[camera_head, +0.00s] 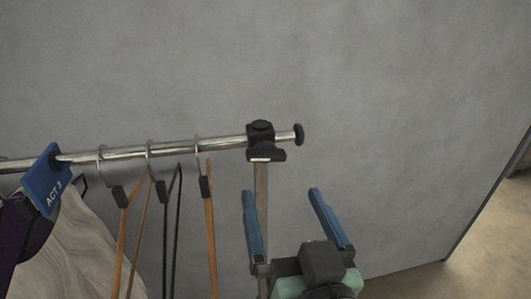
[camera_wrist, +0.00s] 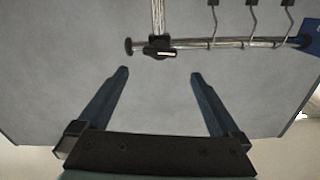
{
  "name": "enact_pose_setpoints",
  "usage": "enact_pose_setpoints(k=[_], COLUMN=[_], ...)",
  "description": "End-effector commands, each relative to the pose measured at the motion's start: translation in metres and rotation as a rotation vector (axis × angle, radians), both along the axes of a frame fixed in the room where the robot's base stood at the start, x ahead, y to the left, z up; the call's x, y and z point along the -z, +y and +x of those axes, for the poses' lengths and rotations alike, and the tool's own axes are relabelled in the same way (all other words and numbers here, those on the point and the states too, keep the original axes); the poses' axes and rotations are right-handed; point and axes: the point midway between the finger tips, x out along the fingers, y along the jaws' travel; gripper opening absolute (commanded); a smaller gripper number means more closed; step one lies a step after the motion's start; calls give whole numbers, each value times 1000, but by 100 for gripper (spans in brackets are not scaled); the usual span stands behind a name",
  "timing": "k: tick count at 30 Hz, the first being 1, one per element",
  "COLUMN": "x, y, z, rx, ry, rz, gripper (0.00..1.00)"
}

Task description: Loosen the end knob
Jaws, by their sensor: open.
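The end knob (camera_head: 299,134) is a small black disc on the right end of the chrome rail in the head view. In the wrist view the end knob (camera_wrist: 128,46) shows at the rail's left end. A black clamp (camera_head: 263,142) with a rounded top joins the rail to its upright just inboard of the knob. My gripper (camera_head: 280,192) has two blue fingers spread wide with nothing between them. In the head view the fingertips appear below the knob. In the wrist view the gripper (camera_wrist: 158,74) points toward the clamp and knob, apart from both.
Several hangers (camera_head: 207,188) hang on the rail (camera_head: 220,143) left of the clamp. A blue "ACT 3" tag (camera_head: 49,180) and garments (camera_head: 75,245) are farther left. The metal upright (camera_head: 261,185) runs down behind my gripper. A plain grey wall (camera_head: 400,110) stands behind; the space right of the knob is clear.

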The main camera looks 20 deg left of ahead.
Motion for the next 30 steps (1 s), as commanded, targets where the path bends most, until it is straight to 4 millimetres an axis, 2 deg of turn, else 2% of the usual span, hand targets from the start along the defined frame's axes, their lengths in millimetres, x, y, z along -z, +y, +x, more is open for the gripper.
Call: enact_pose_setpoints(k=[3, 14, 15, 21, 30], x=[7, 2, -4, -5, -3], y=[4, 12, 19, 44, 65], z=[5, 17, 26, 63, 95], rx=[-5, 7, 4, 5, 7], ry=[-7, -5, 4, 3, 1], rz=[-5, 1, 2, 0, 1], gripper=[100, 100, 100, 100, 100])
